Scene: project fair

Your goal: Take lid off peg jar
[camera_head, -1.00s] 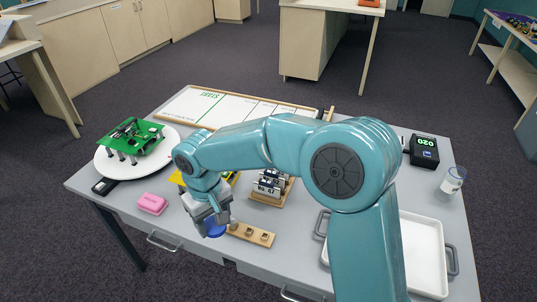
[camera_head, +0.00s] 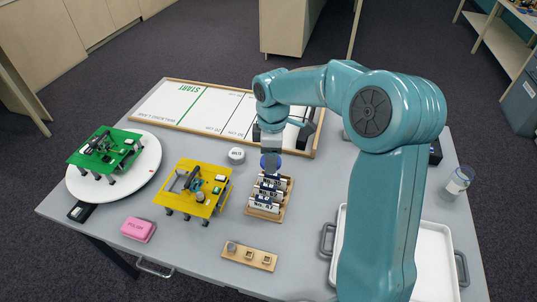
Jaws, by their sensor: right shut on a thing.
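My right gripper (camera_head: 270,150) is shut on a small round blue thing (camera_head: 270,162), which looks like a blue lid. It is held over the far end of a wooden rack (camera_head: 263,214) of white labelled blocks. A clear jar (camera_head: 459,181) with a pale label stands at the table's right edge, apart from the gripper. I cannot make out a lid on it. A wooden peg strip (camera_head: 249,257) lies near the front edge, with a grey round piece at its left end. My left gripper is not in view.
A yellow legged board (camera_head: 193,188) stands left of the rack, a white round tub (camera_head: 236,155) behind it. A green board (camera_head: 106,152) sits on a white turntable (camera_head: 139,171). A pink block (camera_head: 138,230) and a white tray (camera_head: 434,252) are near the front. My right arm hides the middle right.

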